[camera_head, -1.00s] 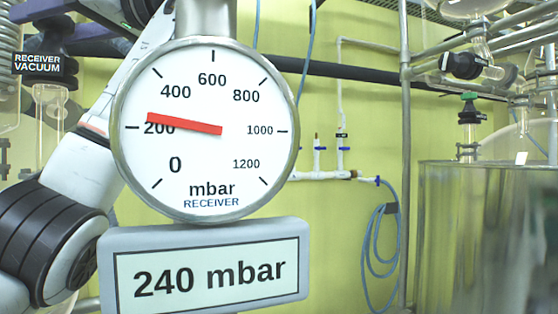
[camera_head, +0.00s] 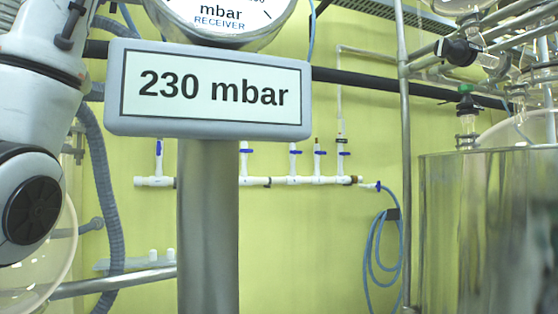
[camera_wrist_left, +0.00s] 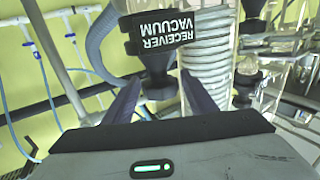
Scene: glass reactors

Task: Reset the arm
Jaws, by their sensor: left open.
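In the head view my left arm (camera_head: 35,195) comes in at the left edge; its gripper is outside that picture. In the left wrist view my left gripper (camera_wrist_left: 160,82) is open, its two dark fingers apart. A black valve labelled RECEIVER VACUUM (camera_wrist_left: 158,36) shows upside down just beyond the fingertips. Its lower stem appears between the fingers; I cannot tell whether they touch it. My right gripper is not in view.
A grey display reading 230 mbar (camera_head: 212,90) stands on a metal post (camera_head: 208,230) beside my left arm, below a receiver gauge (camera_head: 222,18) cut off at the top. A metal vessel (camera_head: 490,230) is at right. A blue hose (camera_head: 372,250) hangs on the yellow wall.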

